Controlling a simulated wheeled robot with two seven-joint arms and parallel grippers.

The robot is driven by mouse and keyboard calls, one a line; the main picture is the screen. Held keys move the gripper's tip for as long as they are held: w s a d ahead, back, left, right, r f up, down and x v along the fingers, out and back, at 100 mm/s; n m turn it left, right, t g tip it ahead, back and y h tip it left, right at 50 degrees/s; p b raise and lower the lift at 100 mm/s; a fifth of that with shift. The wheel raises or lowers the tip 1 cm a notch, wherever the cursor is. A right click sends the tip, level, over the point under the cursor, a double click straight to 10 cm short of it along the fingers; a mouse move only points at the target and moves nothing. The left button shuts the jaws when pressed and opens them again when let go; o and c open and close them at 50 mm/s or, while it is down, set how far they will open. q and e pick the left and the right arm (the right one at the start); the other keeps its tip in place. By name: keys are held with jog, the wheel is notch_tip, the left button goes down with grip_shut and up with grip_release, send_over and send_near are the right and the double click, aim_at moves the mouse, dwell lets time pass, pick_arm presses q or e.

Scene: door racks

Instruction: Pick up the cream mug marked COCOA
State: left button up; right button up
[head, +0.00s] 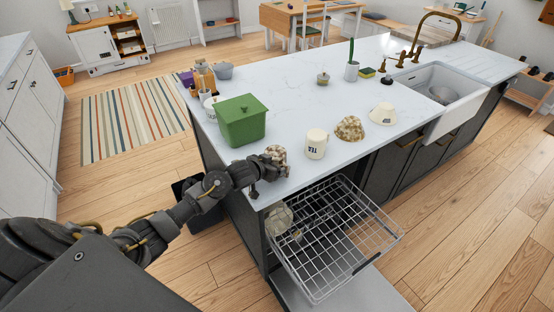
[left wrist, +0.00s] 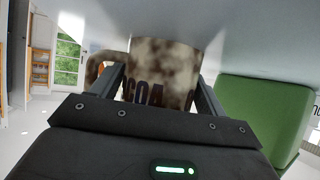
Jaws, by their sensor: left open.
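A mug mottled in brown and cream (head: 278,153) stands at the near left corner of the white counter. In the left wrist view the mug (left wrist: 168,70) shows dark letters, of which "COA" is readable, and its handle is at the left. My left gripper (left wrist: 160,88) is open, with one finger on each side of the mug; I cannot tell whether they touch it. In the head view the left gripper (head: 262,168) is at the mug's near left side and partly covers it. My right gripper is not in view.
A green lidded box (head: 241,121) stands close behind the mug. A cream TEA mug (head: 316,144), another mottled mug (head: 350,128) and a cream mug (head: 382,114) stand to the right. A wire rack (head: 335,238) is pulled out below the counter edge.

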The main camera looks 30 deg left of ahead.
aim_at(274, 157)
pick_arm(q)
jog(key=c, duration=0.7)
jog(key=shift+w, duration=0.1)
jog(key=shift+c, duration=0.5)
jog(key=shift+r, duration=0.25)
jog(key=r, duration=0.3)
jog(key=shift+s+d+r, duration=0.1)
jog(key=shift+s+r, duration=0.05)
jog(key=shift+s, duration=0.15)
jog(key=s+r, duration=0.1)
jog(key=s+d+r, duration=0.1)
jog(key=r, duration=0.1)
jog(key=s+r, duration=0.2)
jog(key=shift+d+r, duration=0.25)
jog(key=shift+d, duration=0.05)
jog(key=s+d+r, duration=0.3)
jog(key=s, duration=0.5)
jog(key=shift+s+d+r+p, duration=0.15)
jog(key=shift+s+r+p, duration=0.1)
jog(key=shift+r+p, duration=0.15)
